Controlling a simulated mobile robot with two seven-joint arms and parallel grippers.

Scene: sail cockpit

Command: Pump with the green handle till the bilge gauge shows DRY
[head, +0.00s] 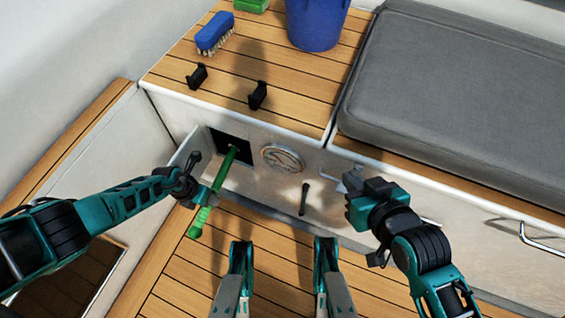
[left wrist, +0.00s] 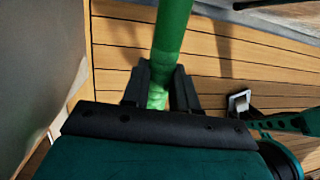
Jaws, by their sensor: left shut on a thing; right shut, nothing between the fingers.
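The green handle (head: 213,196) sticks out of a dark square opening (head: 229,146) in the white cockpit front and slopes down toward me, with a round knob at its near end. My left gripper (head: 208,194) is shut on the handle partway along it. The left wrist view shows the green handle (left wrist: 171,45) between both dark fingers (left wrist: 160,92). The round bilge gauge (head: 282,158) is set in the panel right of the opening; its reading is too small to tell. My right gripper (head: 338,182) is shut and empty, in front of the panel right of the gauge.
A blue brush (head: 214,34), a blue bucket (head: 316,22) and two black clips (head: 258,95) are on the wooden bench top. A grey cushion (head: 450,95) lies to the right. A small dark lever (head: 304,199) is below the gauge. An open white hatch door (head: 186,160) stands left of the opening.

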